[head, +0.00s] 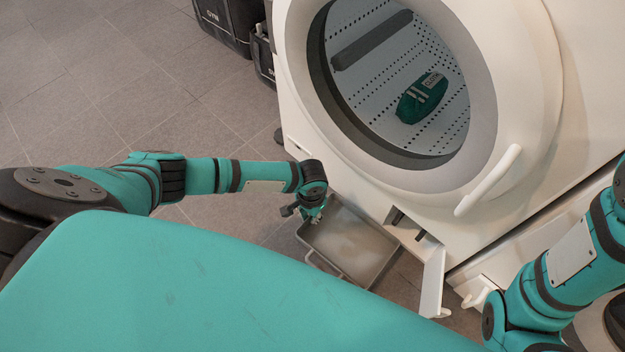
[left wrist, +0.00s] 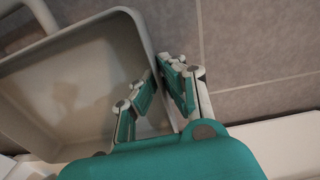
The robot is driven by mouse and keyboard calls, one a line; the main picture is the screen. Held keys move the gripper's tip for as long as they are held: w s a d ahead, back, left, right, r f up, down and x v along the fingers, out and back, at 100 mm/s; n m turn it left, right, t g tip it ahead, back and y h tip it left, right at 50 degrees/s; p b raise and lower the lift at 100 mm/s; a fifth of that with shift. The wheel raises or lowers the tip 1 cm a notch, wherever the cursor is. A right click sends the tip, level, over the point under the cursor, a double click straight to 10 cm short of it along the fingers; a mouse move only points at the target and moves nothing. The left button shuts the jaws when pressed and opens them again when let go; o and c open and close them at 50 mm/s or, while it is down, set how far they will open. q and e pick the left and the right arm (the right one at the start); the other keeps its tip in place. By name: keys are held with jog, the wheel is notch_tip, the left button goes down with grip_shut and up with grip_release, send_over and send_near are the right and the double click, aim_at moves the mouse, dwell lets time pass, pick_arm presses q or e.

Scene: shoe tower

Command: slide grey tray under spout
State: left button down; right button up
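The grey tray (head: 372,283) is on the floor in front of the white washing machine, just left of and below a small open hatch. Its handle faces the front. My left gripper (head: 313,212) is at the tray's back left edge. In the left wrist view, the gripper (left wrist: 160,70) has one finger inside the tray (left wrist: 60,65) and one outside, closed narrowly with the rim between them. The open hatch (head: 408,228) is low on the machine. I cannot clearly make out a spout inside its dark recess. My right gripper is out of view.
The hatch flap (head: 432,282) hangs open right of the tray. Dark bins (head: 228,22) stand at the back left. Tiled floor is clear to the left.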

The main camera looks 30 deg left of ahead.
pick_arm(q)
jog(key=c, duration=2)
grip_release()
jog(key=o, duration=0.6)
notch_tip(320, 180, up, 12)
jog(key=shift+s, duration=0.1)
